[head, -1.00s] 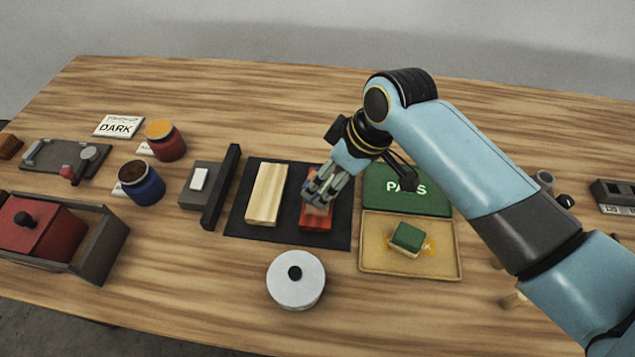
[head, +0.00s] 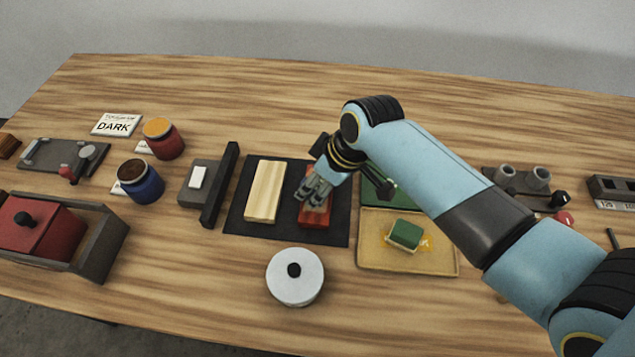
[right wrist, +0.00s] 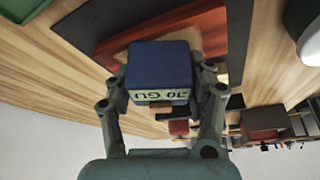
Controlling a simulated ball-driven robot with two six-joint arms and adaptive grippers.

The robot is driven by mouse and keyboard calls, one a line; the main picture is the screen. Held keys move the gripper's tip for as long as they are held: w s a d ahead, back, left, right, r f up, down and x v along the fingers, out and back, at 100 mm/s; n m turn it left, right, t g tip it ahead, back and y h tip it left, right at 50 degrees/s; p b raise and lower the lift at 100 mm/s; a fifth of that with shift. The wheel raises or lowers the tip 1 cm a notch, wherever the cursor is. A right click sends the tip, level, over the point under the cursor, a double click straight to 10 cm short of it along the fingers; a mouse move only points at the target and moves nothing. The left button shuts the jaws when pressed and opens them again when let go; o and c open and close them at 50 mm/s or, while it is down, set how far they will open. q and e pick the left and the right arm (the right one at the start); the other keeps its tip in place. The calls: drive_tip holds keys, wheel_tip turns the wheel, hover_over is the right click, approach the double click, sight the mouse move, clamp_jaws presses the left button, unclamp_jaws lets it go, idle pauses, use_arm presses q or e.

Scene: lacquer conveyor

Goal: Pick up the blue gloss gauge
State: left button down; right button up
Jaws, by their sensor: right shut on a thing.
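The blue gloss gauge (right wrist: 160,69) is a small blue block with a pale label, upside down in the right wrist view and reading "20 GU". It sits between the fingers of my right gripper (right wrist: 160,92), which is shut on it. In the head view my right gripper (head: 316,198) is over the red panel (head: 313,217) on the dark mat, and the fingers hide the gauge. I cannot tell whether the gauge touches the panel. My left gripper is not in view.
A pale wood panel (head: 264,191) lies left on the dark mat (head: 287,232). A round white lidded pot (head: 308,284) stands in front. A tan tray (head: 377,262) with a green block (head: 406,234) is to the right. A dark upright bar (head: 220,185) stands left of the mat.

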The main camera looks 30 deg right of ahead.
drive_tip(key=c, duration=0.7)
